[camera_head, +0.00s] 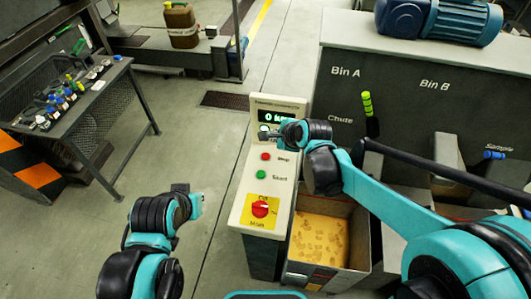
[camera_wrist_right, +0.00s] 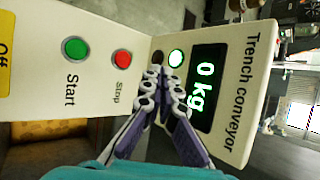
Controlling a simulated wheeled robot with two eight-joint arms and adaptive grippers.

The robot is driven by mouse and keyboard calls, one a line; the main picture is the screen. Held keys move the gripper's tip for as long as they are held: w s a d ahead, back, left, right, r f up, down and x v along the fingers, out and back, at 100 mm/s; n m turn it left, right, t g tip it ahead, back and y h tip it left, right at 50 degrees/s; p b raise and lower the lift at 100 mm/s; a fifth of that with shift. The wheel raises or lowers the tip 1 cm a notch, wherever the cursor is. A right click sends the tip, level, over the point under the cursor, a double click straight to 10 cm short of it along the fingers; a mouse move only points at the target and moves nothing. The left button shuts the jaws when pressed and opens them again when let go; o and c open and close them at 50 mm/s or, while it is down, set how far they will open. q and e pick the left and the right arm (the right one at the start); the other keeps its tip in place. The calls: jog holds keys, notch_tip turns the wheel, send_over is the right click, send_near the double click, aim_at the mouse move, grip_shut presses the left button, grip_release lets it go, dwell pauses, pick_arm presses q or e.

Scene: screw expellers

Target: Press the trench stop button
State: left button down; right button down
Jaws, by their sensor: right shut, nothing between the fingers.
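The trench conveyor panel (camera_head: 281,155) stands in the middle of the head view. Its red Stop button (camera_head: 265,156) sits above the green Start button (camera_head: 261,174). In the right wrist view the Stop button (camera_wrist_right: 122,59) is uncovered, with the Start button (camera_wrist_right: 75,49) to its left. My right gripper (camera_head: 268,135) is shut and empty over the panel's upper part. In the wrist view its fingertips (camera_wrist_right: 166,84) lie between the Stop button and the display (camera_wrist_right: 205,88), apart from the button. My left gripper (camera_head: 196,203) hangs left of the panel; its fingers are too small to read.
A red Main switch on a yellow plate (camera_head: 247,212) is low on the panel. A bin of yellowish pieces (camera_head: 305,232) stands to its right, before the grey Bin A and Bin B housing (camera_head: 400,82). A tool table (camera_head: 115,75) is at left. Floor between is clear.

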aim_at(267, 157)
jog(key=shift+w+a+f+m, duration=0.2)
jog(key=shift+w+a+m, duration=0.3)
jog(key=shift+a+m, duration=0.05)
jog(key=shift+w+a+f+m, duration=0.15)
jog(key=shift+w+a+m, duration=0.35)
jog(key=shift+m, duration=0.05)
notch_tip(267, 157, down, 9)
jog(key=b, duration=0.6)
jog(key=shift+b, duration=0.4)
dwell(0.5)
jog(key=shift+f+b, duration=0.35)
jog(key=shift+f+b, duration=0.4)
jog(key=shift+f, duration=0.05)
dwell(0.5)
jog(key=shift+r, duration=0.1)
jog(key=shift+r+p, duration=0.7)
jog(key=shift+r, duration=0.1)
